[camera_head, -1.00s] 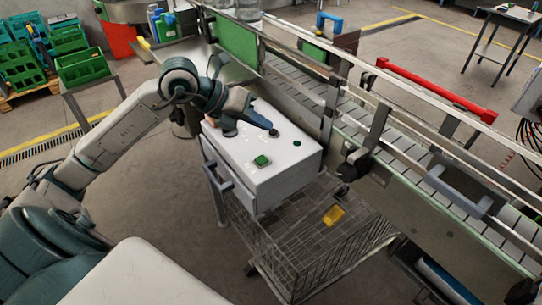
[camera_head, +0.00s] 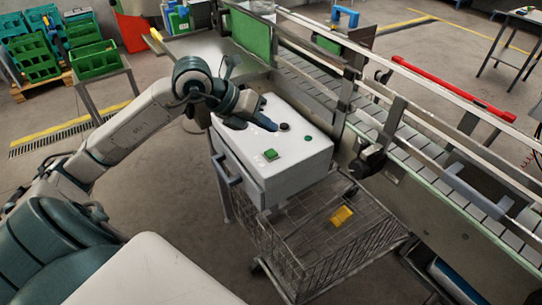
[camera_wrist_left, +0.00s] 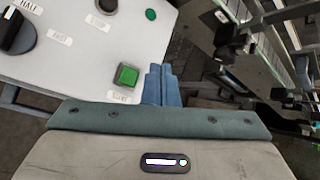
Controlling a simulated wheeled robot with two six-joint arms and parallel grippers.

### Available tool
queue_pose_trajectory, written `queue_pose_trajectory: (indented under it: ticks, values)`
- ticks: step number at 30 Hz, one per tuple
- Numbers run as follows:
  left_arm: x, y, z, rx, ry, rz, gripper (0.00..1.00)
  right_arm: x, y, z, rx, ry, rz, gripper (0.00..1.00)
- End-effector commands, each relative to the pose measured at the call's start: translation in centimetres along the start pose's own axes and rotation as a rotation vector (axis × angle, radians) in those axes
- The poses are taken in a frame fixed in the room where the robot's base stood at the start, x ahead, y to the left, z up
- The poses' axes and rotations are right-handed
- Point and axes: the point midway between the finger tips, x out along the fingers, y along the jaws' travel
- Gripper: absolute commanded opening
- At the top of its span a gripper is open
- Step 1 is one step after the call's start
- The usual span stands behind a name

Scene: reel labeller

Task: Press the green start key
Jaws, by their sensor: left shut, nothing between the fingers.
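The green start key (camera_head: 271,154) is a square raised button on the sloping top of a white control box (camera_head: 297,158). In the left wrist view the key (camera_wrist_left: 127,75) sits just left of the fingertips, with a small label below it. My left gripper (camera_head: 272,125) is above the box top, behind the key in the head view. Its blue fingers (camera_wrist_left: 162,84) are shut together and empty. I cannot tell its exact height; no contact with the key shows. My right gripper is in neither view.
A conveyor (camera_head: 430,165) runs along the right. A wire basket (camera_head: 320,240) stands below the box.

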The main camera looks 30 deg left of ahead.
Motion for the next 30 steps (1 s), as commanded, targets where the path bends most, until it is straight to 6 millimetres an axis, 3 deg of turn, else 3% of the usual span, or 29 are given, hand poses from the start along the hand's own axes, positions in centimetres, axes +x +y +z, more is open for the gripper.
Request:
queue_pose_trajectory:
  ticks: [6, 10, 30]
  values:
    - [2.7, 2.0, -2.0, -0.001, 0.000, 0.001, 0.00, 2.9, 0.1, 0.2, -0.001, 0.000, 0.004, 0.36]
    - [3.5, 2.5, -2.5, 0.000, 0.000, 0.001, 0.00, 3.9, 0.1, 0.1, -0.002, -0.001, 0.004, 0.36]
    - [3.6, 2.6, -2.6, -0.001, 0.000, 0.000, 0.00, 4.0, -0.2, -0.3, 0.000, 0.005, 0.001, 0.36]
